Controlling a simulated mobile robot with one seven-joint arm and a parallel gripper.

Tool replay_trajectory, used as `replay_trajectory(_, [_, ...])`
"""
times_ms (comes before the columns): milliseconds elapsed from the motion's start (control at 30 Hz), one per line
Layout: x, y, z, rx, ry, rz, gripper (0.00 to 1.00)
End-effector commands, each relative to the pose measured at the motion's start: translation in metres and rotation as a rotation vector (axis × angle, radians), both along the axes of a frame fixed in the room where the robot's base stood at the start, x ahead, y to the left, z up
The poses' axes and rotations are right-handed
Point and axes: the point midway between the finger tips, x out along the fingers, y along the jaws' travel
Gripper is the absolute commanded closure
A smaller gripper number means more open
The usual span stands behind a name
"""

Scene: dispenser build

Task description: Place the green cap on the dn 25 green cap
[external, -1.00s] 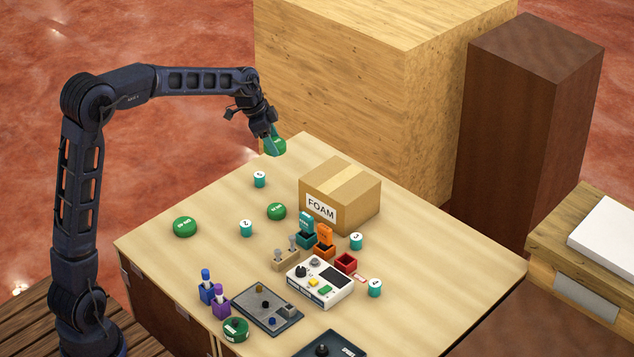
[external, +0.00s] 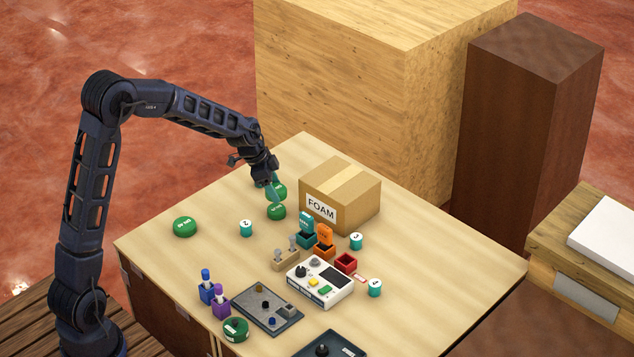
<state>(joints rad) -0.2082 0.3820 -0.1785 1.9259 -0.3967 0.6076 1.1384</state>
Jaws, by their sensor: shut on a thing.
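My gripper (external: 271,187) is shut on a green cap (external: 281,192) and holds it close above a round green piece (external: 276,212) with a white label. The held cap overlaps the far edge of this piece in the picture, and I cannot tell whether they touch. The label is too small to read. Another round green piece (external: 184,227) with a white label lies to the left on the table. A third green piece (external: 235,330) with a dark top is at the front edge.
A FOAM cardboard box (external: 345,195) stands just right of my gripper. A teal numbered cylinder (external: 246,228) is nearby. A white device (external: 320,283), a dark tray (external: 268,305) and coloured blocks crowd the table's front. The table's left part (external: 165,258) is mostly clear.

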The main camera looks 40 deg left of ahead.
Motion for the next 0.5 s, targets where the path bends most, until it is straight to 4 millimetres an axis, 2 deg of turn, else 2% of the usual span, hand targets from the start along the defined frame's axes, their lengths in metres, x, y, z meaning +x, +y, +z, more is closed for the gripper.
replay_trajectory(167, [0.000, 0.000, -0.012, -0.001, 0.001, 0.002, 0.65])
replay_trajectory(400, [0.000, 0.000, -0.042, 0.000, 0.000, 0.001, 0.65])
replay_trajectory(500, [0.000, 0.000, -0.044, 0.000, -0.001, 0.001, 0.65])
